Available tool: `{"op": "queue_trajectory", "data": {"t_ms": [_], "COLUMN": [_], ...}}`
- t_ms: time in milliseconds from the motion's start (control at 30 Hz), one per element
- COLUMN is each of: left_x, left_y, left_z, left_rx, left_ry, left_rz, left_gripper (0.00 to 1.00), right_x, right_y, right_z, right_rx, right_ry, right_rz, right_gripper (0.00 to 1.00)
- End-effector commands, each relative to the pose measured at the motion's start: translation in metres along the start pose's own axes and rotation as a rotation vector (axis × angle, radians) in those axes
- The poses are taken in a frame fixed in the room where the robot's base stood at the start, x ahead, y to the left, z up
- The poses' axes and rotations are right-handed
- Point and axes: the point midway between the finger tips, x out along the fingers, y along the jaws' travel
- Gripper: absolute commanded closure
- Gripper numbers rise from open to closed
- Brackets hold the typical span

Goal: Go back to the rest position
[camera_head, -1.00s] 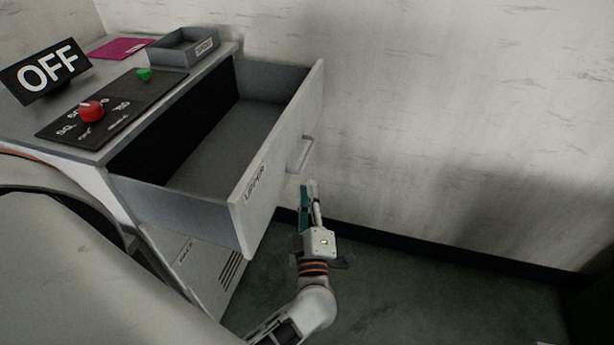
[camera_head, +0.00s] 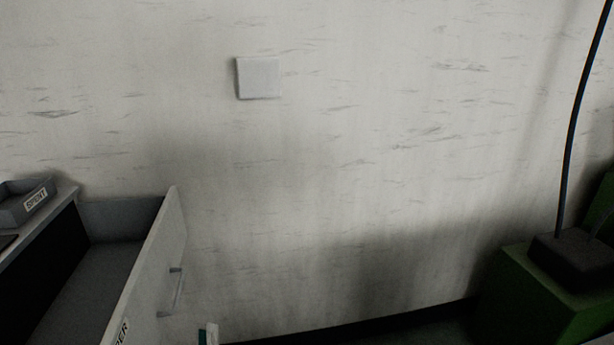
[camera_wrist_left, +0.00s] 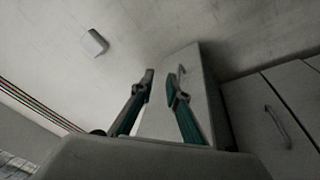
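My right gripper is in neither current view.
A small labelled tray (camera_head: 25,202) sits on the cabinet top at the left. A white square plate (camera_head: 258,78) is on the wall. A green block (camera_head: 535,300) with a dark base and a cable (camera_head: 572,140) stands at the right.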

Motion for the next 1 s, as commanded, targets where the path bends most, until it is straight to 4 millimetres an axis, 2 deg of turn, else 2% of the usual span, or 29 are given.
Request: {"op": "queue_trajectory", "data": {"t_ms": [133,233,300,400,533,600,700,1000], "left_x": [-0.038,-0.072,-0.100,-0.139,-0.179,-0.193,-0.205,-0.209], "left_y": [0.007,-0.004,-0.021,-0.054,-0.098,-0.115,-0.131,-0.136], "left_z": [0.039,0.068,0.086,0.102,0.108,0.106,0.104,0.103], "left_rx": [0.213,0.364,0.474,0.627,0.793,0.857,0.912,0.929], "left_ry": [-0.244,-0.425,-0.556,-0.730,-0.904,-0.964,-1.016,-1.033], "left_rz": [0.168,0.244,0.278,0.297,0.286,0.275,0.261,0.255], "left_gripper": [0.85,0.85,0.85,0.85,0.85,0.85,0.85,0.85], "right_x": [-0.001,-0.001,-0.001,-0.001,-0.001,-0.001,-0.001,-0.002], "right_y": [0.000,0.000,0.000,0.000,0.000,0.000,-0.001,-0.001], "right_z": [-0.002,-0.002,-0.002,-0.002,-0.001,0.000,0.001,0.000], "right_rx": [0.001,0.001,0.001,0.001,0.002,0.002,0.002,0.002], "right_ry": [0.001,0.002,0.001,0.000,-0.002,-0.003,-0.005,-0.004], "right_rz": [0.000,0.000,0.000,0.000,-0.001,-0.001,-0.001,-0.002], "right_gripper": [1.00,1.00,1.00,1.00,1.00,1.00,1.00,1.00]}}
